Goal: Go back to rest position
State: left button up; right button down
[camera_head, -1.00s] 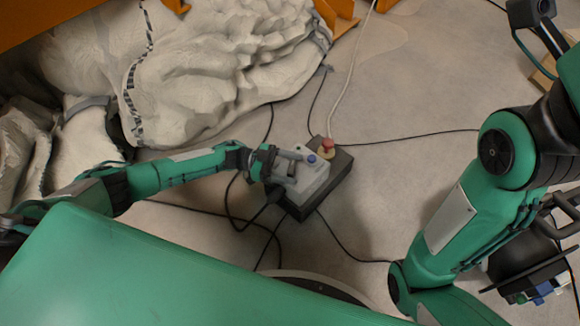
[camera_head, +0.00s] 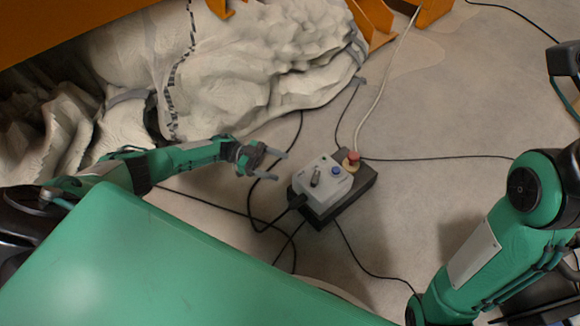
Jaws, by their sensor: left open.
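My left gripper (camera_head: 275,166) is open and empty. It hangs to the left of the control box (camera_head: 302,175), clear of it in the picture. The control box is light grey on a dark base (camera_head: 343,203).
A pale, rock-like sandbed (camera_head: 270,60) with an orange frame (camera_head: 60,35) fills the upper left. Black cables (camera_head: 435,159) and a white cable (camera_head: 388,70) run over the grey floor. The floor right of the box is mostly clear.

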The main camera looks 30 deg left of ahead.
pick_arm(q)
jog(key=shift+a, duration=0.5)
